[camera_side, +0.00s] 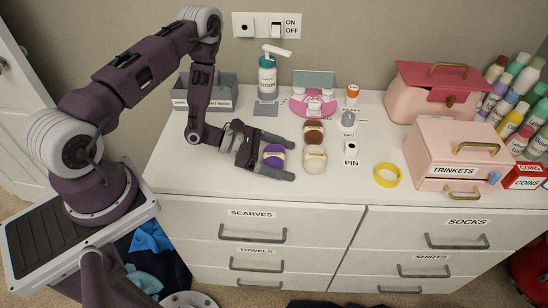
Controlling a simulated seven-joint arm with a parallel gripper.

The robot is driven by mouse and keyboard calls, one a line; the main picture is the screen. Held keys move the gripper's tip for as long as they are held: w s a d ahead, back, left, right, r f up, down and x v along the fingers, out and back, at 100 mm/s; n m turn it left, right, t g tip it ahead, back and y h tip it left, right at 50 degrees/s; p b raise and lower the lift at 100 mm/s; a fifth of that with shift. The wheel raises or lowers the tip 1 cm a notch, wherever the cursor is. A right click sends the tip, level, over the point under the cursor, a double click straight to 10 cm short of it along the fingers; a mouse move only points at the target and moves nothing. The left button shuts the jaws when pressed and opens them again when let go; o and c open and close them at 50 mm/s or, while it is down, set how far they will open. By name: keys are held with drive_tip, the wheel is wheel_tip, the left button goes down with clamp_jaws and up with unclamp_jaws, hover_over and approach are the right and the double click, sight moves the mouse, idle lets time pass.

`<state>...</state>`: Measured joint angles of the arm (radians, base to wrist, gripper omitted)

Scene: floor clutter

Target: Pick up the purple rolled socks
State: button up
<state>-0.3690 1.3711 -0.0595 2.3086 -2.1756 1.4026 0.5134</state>
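The purple rolled socks (273,150), with a pale band around their middle, lie on the white dresser top. My gripper (289,160) reaches in from the left, low over the dresser. Its dark fingers are spread apart, one behind the socks and one in front, with the socks between them. I cannot tell whether either finger touches them. Brown rolled socks (313,130) and cream rolled socks (314,162) lie just right of the fingertips.
A lotion bottle (267,78) and a pink-and-teal item (314,95) stand behind. A small white pin container (351,150) and a yellow ring (387,175) are to the right. A pink trinkets box (437,152) fills the right side. The dresser's front edge is clear.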

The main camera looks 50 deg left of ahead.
drive_tip(key=c, duration=1)
